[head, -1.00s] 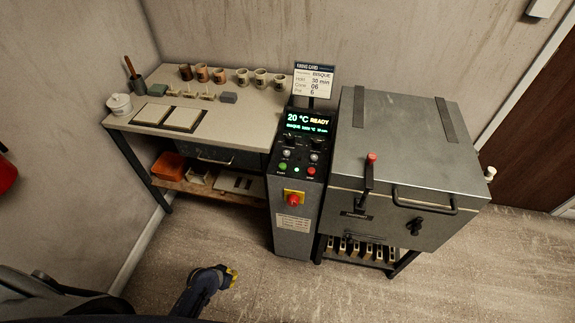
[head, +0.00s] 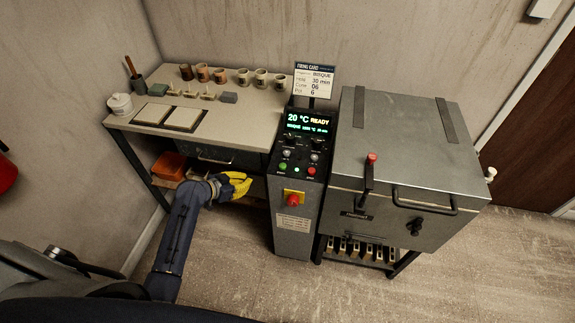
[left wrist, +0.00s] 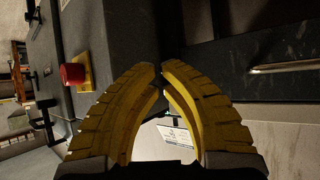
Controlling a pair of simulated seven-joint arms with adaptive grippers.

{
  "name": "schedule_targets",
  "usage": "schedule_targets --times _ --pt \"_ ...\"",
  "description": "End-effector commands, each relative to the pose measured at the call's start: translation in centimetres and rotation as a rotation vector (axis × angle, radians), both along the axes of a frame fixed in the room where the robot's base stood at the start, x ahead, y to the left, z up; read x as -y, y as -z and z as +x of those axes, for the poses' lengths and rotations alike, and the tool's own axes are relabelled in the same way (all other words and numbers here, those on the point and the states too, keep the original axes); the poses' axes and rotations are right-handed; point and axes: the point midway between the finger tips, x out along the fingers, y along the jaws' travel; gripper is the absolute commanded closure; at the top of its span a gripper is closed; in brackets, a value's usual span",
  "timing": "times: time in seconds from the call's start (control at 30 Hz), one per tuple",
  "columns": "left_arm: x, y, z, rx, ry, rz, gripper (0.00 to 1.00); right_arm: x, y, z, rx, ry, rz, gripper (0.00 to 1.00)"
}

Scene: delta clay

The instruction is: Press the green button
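The green button (head: 283,167) sits at the left of the sloped top of the dark control pedestal (head: 298,220), below the lit display (head: 307,124). My left gripper (head: 250,184) is left of the pedestal, in front of the workbench shelf, a little lower in the picture than the button and apart from it. Its yellow fingers (left wrist: 159,75) curve together with their tips almost touching and nothing between them. In the left wrist view I cannot make out the green button clearly. My right gripper is not in view.
A red emergency knob (head: 292,200) on a yellow plate sticks out of the pedestal front; it also shows in the left wrist view (left wrist: 72,74). A red button (head: 311,171) is right of the green one. A kiln (head: 400,150) stands right, the workbench (head: 240,121) left.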

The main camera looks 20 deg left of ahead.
Motion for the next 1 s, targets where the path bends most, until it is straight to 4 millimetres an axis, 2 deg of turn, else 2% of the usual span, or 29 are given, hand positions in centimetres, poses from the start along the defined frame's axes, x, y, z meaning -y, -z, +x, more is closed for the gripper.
schedule_targets --times 0.03,0.17,0.3,0.5,0.6,0.8,1.0 --pt "0.1 -2.1 0.7 0.040 0.029 0.011 1.00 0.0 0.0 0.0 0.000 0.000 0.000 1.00" --pt "1.5 -7.0 1.9 0.137 0.145 0.077 1.00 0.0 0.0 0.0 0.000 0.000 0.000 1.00" --pt "5.1 -11.2 3.2 0.239 0.360 0.260 1.00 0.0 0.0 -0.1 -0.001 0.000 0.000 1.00" --pt "10.6 -14.5 4.5 0.360 0.751 0.685 1.00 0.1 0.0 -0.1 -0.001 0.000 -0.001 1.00" --pt "12.4 -16.0 4.9 0.410 0.931 0.903 1.00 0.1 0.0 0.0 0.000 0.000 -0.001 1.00" --pt "14.0 -18.8 5.7 0.469 1.217 1.278 1.00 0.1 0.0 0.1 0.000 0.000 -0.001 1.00" --pt "14.4 -20.9 6.1 0.485 1.379 1.507 1.00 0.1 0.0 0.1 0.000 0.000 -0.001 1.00"
